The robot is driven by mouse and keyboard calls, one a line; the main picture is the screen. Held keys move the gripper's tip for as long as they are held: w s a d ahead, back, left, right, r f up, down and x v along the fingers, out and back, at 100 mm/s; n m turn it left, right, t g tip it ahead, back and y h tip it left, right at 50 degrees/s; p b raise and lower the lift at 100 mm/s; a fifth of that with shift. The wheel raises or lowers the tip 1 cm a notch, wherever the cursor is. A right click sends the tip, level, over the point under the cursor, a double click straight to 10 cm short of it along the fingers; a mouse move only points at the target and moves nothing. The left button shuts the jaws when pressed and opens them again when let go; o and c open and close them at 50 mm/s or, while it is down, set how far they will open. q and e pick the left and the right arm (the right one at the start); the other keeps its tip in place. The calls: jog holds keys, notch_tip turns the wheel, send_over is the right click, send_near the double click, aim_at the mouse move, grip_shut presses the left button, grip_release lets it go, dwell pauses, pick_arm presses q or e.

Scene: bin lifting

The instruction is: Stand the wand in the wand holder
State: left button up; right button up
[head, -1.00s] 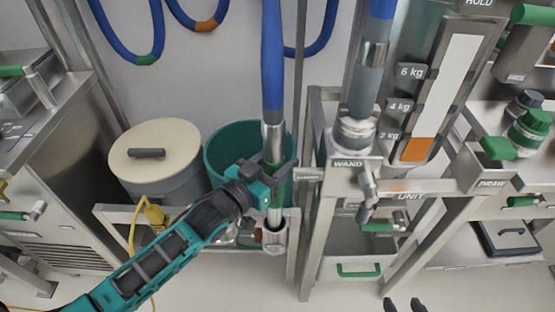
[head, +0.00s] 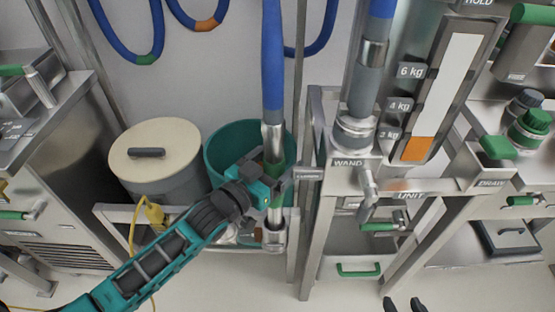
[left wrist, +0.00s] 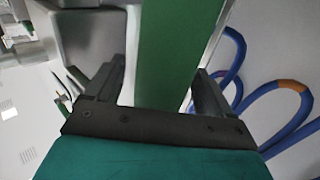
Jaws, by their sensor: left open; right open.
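The wand (head: 273,138) hangs upright on a blue hose, with a metal collar, a green grip and a grey lower end. Its lower end meets the wand holder (head: 274,239), a small metal cup on the low rail; how deep it sits in the cup is hard to tell. My left gripper (head: 276,178) is open, with its fingers on either side of the green grip. In the left wrist view the green grip (left wrist: 168,50) lies between the spread fingers, with a gap to the right finger. My right gripper (head: 404,304) shows only as two separated dark fingertips at the bottom edge.
A teal bin (head: 222,150) stands behind the wand, and a lidded grey bin (head: 160,180) is to its left. A metal frame post (head: 312,240) stands close on the right, beside the unit labelled WAND (head: 347,163). Blue hoses (head: 130,52) hang on the back wall.

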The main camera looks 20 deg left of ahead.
pick_arm(q)
jog(key=shift+f, duration=0.1)
jog(key=shift+v, duration=0.8)
jog(key=v, duration=1.1)
jog(key=shift+s+p, duration=0.2)
jog(key=shift+p, duration=0.25)
pick_arm(e)
jog(key=shift+w+a+r, duration=0.15)
jog(key=shift+r, duration=0.5)
jog(key=shift+r, duration=0.1)
pick_arm(q)
jog(key=s+f+n+g+y+p, duration=0.2)
jog(key=s+f+g+y, duration=0.3)
jog(key=f, duration=0.6)
jog(key=shift+s+d+f+g+p, duration=0.2)
jog(key=shift+s+d+g+p, duration=0.1)
jog(key=shift+s+d, duration=0.15)
pick_arm(e)
jog(key=shift+d+r, duration=0.2)
jog(key=shift+r, duration=0.8)
pick_arm(q)
jog(key=shift+c, duration=0.2)
pick_arm(e)
jog(key=shift+s, duration=0.2)
jog(key=shift+c, duration=0.2)
